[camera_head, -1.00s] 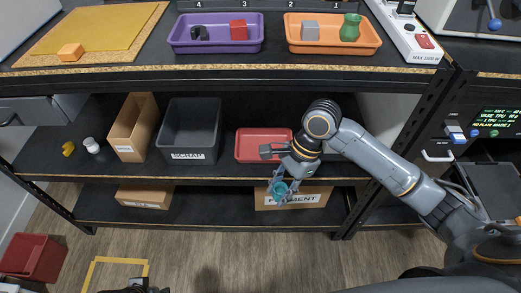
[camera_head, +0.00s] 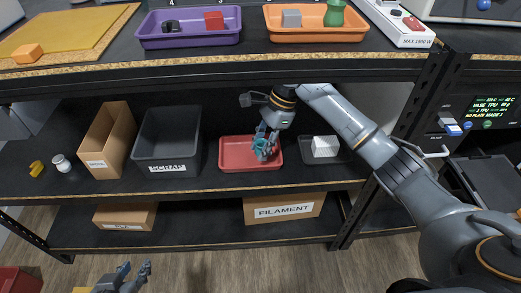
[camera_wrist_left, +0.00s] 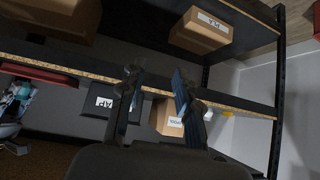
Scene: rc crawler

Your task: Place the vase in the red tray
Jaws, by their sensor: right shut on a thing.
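A small teal vase (camera_head: 261,143) is in my right gripper (camera_head: 264,149), which is shut on it. My fingers hide part of the vase. In the head view they are over the red tray (camera_head: 232,164) on the middle shelf; I cannot tell whether the vase touches its floor. The left wrist view also shows the red tray (camera_wrist_left: 38,71) at its left edge, with the teal vase (camera_wrist_left: 24,90) by it. My left gripper (camera_head: 134,277) is low in front of the shelves; its fingers (camera_wrist_left: 155,92) are apart and empty.
A grey scrap bin (camera_head: 168,140) stands left of the red tray, and a dark tray with a white block (camera_head: 326,146) stands right of it. The shelf above holds a purple tray (camera_head: 190,40) and an orange tray (camera_head: 315,34) with a green vase-like object (camera_head: 334,14).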

